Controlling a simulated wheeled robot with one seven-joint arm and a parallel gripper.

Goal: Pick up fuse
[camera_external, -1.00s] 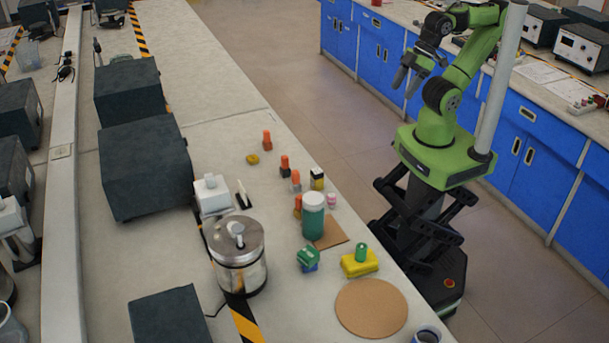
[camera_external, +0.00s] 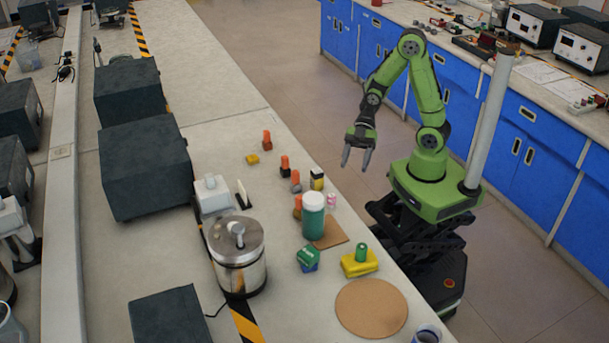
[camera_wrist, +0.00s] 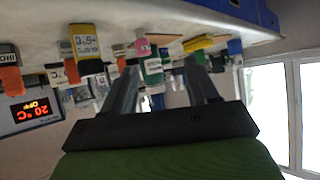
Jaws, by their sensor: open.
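I cannot tell for sure which small item is the fuse. The small items on the bench include a yellow-and-black block (camera_external: 317,179), a pink-and-white cylinder (camera_external: 331,200) and several orange-topped pieces (camera_external: 285,163). In the wrist view, which looks upside down, the labelled yellow-and-black block (camera_wrist: 88,45) and the pink-and-white cylinder (camera_wrist: 143,47) show beyond the fingers. My gripper (camera_external: 356,160) is open and empty, fingers pointing down, to the right of the bench edge and apart from these items. Its fingers also show in the wrist view (camera_wrist: 163,80).
A green jar with a white lid (camera_external: 313,216) stands by the small items. A yellow block with a green piece (camera_external: 359,263), a round cork mat (camera_external: 371,308) and a metal pot (camera_external: 237,258) are nearer the camera. The far bench top (camera_external: 205,60) is clear.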

